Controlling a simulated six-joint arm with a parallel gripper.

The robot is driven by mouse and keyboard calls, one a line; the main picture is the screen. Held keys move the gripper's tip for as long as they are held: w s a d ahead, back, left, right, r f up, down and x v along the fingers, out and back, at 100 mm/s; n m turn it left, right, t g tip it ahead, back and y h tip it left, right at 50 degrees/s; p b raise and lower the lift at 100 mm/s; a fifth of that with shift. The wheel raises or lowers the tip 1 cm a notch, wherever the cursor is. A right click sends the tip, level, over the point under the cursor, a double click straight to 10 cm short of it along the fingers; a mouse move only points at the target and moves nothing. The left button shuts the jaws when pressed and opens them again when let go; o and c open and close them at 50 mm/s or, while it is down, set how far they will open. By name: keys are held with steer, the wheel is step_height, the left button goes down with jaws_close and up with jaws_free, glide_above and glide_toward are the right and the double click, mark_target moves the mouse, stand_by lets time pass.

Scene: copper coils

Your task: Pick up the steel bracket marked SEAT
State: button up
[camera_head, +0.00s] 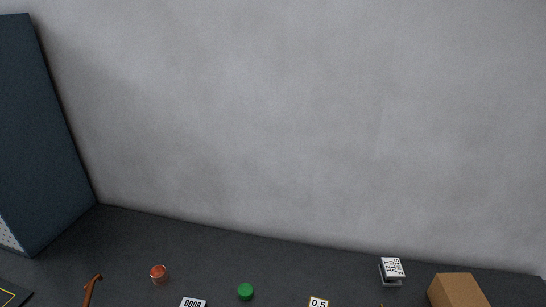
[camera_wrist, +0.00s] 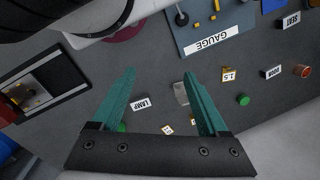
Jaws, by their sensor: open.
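A white label reading SEAT (camera_wrist: 291,20) lies at the upper right of the wrist view; the shape of the part carrying it is hard to make out. I cannot find this label in the head view. My gripper (camera_wrist: 158,76) is open, with its two teal fingers spread apart and nothing held between them. It is well to the left of the SEAT label in the wrist view. A small pale metal piece (camera_wrist: 180,93) shows beside the inner side of the right finger, partly hidden.
Labels reading DOOR (camera_wrist: 271,72) and LAMP (camera_wrist: 141,104), a green disc (camera_wrist: 243,100) and a copper coil (camera_wrist: 302,71) lie around. A GAUGE board (camera_wrist: 190,36) is at the top. A cardboard box (camera_head: 458,290) and dark cabinet (camera_head: 35,130) stand near the wall.

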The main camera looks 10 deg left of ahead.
steer(key=w+a+f+m+g+y, duration=0.1)
steer(key=w+a+g+y, duration=0.2)
steer(key=a, duration=0.6)
steer(key=a+f+m+g+y, duration=0.15)
steer(key=a+y, duration=0.35)
steer(key=a, duration=0.5)
steer(key=w+a+f+m+t+y, duration=0.1)
steer(key=w+a+f+m, duration=0.1)
steer(key=a+f+m, duration=0.1)
steer(key=w+a+f+m+t+y, duration=0.1)
steer(key=w+a+f+m, duration=0.1)
steer(key=f, duration=0.4)
steer(key=w+a+f+m+t+y, duration=0.1)
steer(key=w+a+f+m, duration=0.1)
steer(key=a+f+m, duration=0.2)
steer(key=shift+w+a+f+t+y, duration=0.15)
steer(key=shift+a+f+t+y, duration=0.25)
steer(key=shift+a+f, duration=0.4)
steer(key=x, duration=1)
steer(key=w+x, duration=0.1)
steer(key=x, duration=0.4)
steer(key=shift+s+a+r, duration=0.1)
steer(key=shift+a, duration=0.2)
jaws_close()
